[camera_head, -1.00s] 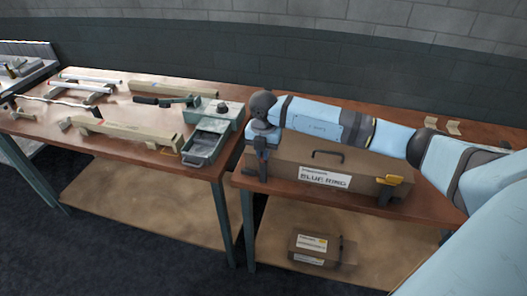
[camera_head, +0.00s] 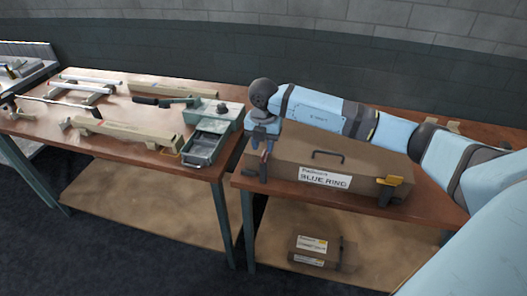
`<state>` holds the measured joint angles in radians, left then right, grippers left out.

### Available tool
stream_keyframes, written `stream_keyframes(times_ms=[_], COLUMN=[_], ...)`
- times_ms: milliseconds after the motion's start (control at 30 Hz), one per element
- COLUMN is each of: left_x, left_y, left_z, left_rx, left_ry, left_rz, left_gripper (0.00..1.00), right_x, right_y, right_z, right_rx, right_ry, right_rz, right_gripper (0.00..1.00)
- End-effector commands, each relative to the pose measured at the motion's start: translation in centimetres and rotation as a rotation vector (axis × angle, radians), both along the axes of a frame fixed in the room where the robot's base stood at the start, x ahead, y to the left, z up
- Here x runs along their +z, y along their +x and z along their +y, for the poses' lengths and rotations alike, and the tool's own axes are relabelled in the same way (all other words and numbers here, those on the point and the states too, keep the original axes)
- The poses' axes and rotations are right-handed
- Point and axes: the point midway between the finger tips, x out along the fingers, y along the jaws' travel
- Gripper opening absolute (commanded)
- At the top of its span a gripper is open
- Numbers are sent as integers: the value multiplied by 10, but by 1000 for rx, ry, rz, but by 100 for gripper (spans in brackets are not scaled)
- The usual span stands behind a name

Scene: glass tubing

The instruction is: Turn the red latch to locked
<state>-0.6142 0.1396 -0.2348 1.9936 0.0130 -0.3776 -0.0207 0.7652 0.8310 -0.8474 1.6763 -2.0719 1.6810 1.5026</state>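My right arm comes in from the right and reaches across above a long brown case (camera_head: 285,155) on the right table. A yellow latch (camera_head: 389,181) sits at the case's front right. I cannot make out a red latch clearly; the gripper may hide it. My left gripper is not in view.
The left table bears a green-grey box with an open drawer (camera_head: 204,148), a long beige block (camera_head: 125,134) and glass tubes on stands (camera_head: 90,80). A smaller brown case (camera_head: 315,251) lies on the lower shelf. A gap separates the two tables.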

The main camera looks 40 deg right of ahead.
Motion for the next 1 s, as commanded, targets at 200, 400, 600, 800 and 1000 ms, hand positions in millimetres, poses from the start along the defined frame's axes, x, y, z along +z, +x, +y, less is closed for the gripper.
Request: stream_keyframes(times_ms=[200,400,600,800,1000], left_x=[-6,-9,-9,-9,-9], left_y=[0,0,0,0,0], left_z=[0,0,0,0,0], left_rx=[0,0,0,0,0], left_ry=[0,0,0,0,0], left_rz=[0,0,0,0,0], left_gripper=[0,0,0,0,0], right_x=[52,88,103,105,104], right_y=[1,1,0,0,0], right_z=[-1,0,0,-1,-1], right_rx=[0,-1,-1,-1,-2], right_ry=[-1,-1,-1,-1,-1], right_rz=[-6,-3,-2,-1,-1], right_gripper=[34,34,34,34,34])
